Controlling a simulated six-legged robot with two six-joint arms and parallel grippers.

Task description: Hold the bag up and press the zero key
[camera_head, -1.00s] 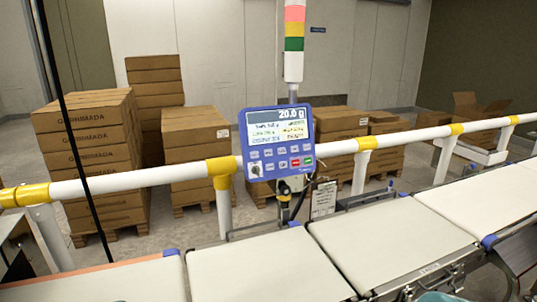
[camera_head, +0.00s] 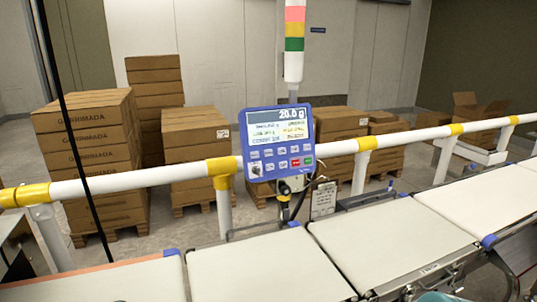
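The blue control panel (camera_head: 278,143) is mounted on a post behind the belts, in front of the white rail. Its display (camera_head: 279,125) reads 20.0 g at the top right. Rows of small keys lie below the display, with one red key (camera_head: 295,162) and one green key (camera_head: 308,160); the key labels are too small to read, so I cannot tell which is zero. No bag is clearly recognisable; a pale greenish thing (camera_head: 437,297) is partly cut off at the bottom edge. Neither of my grippers is in view.
Pale belt sections (camera_head: 255,268) run across the front, and their visible tops are bare. A white rail with yellow joints (camera_head: 130,182) crosses behind them. A signal tower (camera_head: 294,40) stands above the panel. Stacked cartons (camera_head: 100,140) stand on pallets behind the rail.

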